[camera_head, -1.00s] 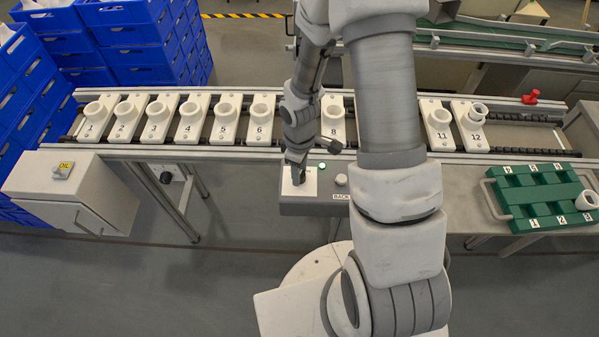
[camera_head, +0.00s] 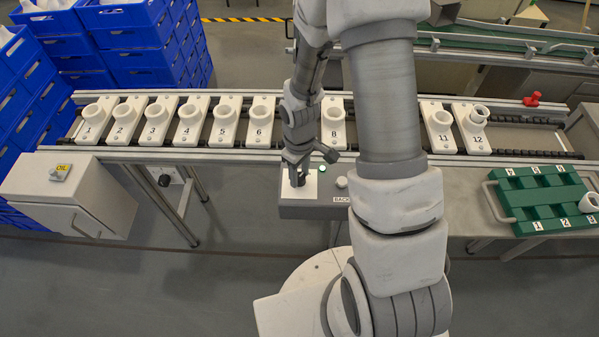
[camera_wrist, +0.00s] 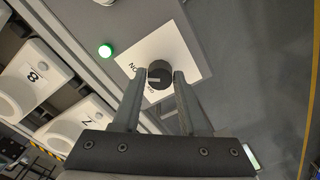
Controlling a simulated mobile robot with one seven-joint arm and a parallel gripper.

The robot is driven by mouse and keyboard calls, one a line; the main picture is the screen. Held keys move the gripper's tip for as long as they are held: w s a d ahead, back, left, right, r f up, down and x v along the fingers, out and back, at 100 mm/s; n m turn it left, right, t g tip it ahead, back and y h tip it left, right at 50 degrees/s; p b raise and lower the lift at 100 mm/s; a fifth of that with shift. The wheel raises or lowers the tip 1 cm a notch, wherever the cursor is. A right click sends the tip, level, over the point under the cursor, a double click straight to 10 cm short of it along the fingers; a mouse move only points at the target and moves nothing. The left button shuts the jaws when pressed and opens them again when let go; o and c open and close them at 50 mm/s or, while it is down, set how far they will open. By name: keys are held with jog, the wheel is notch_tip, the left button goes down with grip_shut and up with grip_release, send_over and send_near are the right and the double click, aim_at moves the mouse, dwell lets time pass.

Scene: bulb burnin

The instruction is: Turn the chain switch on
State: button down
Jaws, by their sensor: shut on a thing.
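The chain switch is a dark round knob (camera_wrist: 160,74) with a pale pointer line, on a white plate (camera_wrist: 190,50) lettered ON and OFF. In the wrist view the line points left in the picture, toward the lettered side. My gripper (camera_wrist: 160,76) has one finger on each side of the knob and is shut on it. In the head view my gripper (camera_head: 297,180) points down at the white plate on the grey control box (camera_head: 315,210); its fingers hide most of the knob there. A green lamp (camera_wrist: 105,51) beside the plate is lit.
A white button (camera_head: 341,182) sits on the box right of my gripper. Behind runs the conveyor with numbered white sockets (camera_head: 228,120). A green tray (camera_head: 540,195) lies at right. An oil cabinet (camera_head: 75,195) stands at left, near blue crates (camera_head: 140,45).

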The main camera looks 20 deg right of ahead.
jog(key=shift+c, duration=2.2)
grip_release()
notch_tip(320, 180, up, 17)
jog(key=p, duration=0.3)
jog(key=shift+r, duration=0.2)
notch_tip(320, 180, up, 13)
jog(key=m+t, duration=0.3)
jog(key=m, duration=0.1)
send_over(299, 176)
jog(key=s+d, duration=0.1)
jog(key=s, duration=0.5)
jog(key=s+r+m+t, duration=0.2)
jog(key=s+r+m, duration=0.1)
jog(key=s+r, duration=0.2)
jog(key=shift+s+r+t, duration=0.3)
jog(key=shift+s+r, duration=0.1)
jog(key=shift+s, duration=0.8)
